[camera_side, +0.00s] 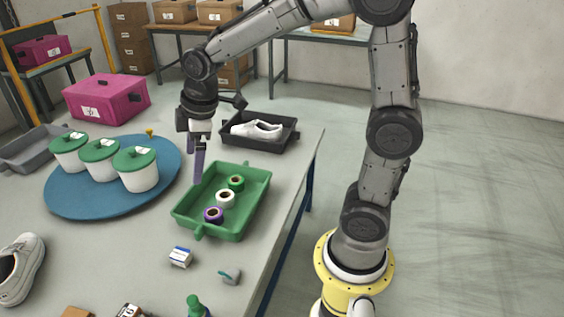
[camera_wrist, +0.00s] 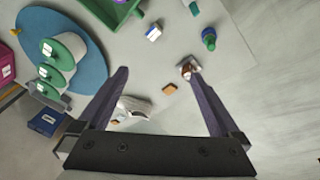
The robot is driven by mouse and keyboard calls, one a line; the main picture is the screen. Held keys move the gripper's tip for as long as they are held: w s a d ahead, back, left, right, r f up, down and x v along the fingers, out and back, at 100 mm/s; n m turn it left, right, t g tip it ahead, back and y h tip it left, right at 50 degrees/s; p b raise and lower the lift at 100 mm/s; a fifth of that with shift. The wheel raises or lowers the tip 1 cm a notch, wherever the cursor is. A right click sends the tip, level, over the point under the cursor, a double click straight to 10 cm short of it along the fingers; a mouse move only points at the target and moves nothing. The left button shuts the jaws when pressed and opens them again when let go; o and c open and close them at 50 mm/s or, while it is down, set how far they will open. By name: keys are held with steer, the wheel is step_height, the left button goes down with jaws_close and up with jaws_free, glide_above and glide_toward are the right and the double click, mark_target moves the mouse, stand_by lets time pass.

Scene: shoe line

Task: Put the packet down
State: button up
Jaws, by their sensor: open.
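The only packet-like thing I see is a small white and blue box (camera_side: 180,256). It lies on the table in front of the green tray, and it also shows near the top of the wrist view (camera_wrist: 154,32). My gripper (camera_side: 197,176) points down beside the left side of the green tray in the side view. Its two purple fingers are spread wide in the wrist view (camera_wrist: 155,72), with nothing held between them. The gripper is apart from the box.
The green tray (camera_side: 258,205) holds several tape rolls. A blue round mat (camera_side: 75,208) carries white tubs with green lids. A dark tray (camera_side: 228,139) holds a white shoe.

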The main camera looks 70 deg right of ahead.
steer(key=s+r+m+t, duration=0.2)
steer(key=s+m, duration=0.6)
steer(key=s, duration=1.1)
steer(key=shift+s+a+r, duration=0.3)
steer(key=shift+s+r, duration=0.1)
steer(key=shift+r, duration=0.4)
